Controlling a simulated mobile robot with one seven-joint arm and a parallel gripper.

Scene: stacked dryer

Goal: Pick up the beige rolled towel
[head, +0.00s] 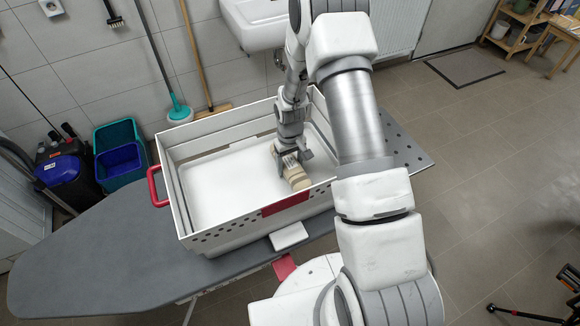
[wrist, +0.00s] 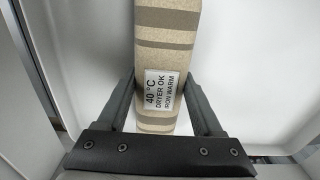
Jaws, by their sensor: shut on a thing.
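The beige rolled towel (head: 295,179) has darker stripes and lies inside the white crate (head: 185,205), near its right end. In the wrist view the towel (wrist: 168,50) runs up from between my fingers and carries a white care label reading 40 °C. My gripper (head: 291,158) reaches down into the crate and is shut on the towel; in the wrist view my gripper (wrist: 166,105) has one finger on each side of it. Whether the towel touches the crate floor cannot be told. The towel's far end is cut off in the wrist view.
Blue and green bins (head: 121,140) and a mop (head: 178,108) stand at the back left. Open floor lies to the right.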

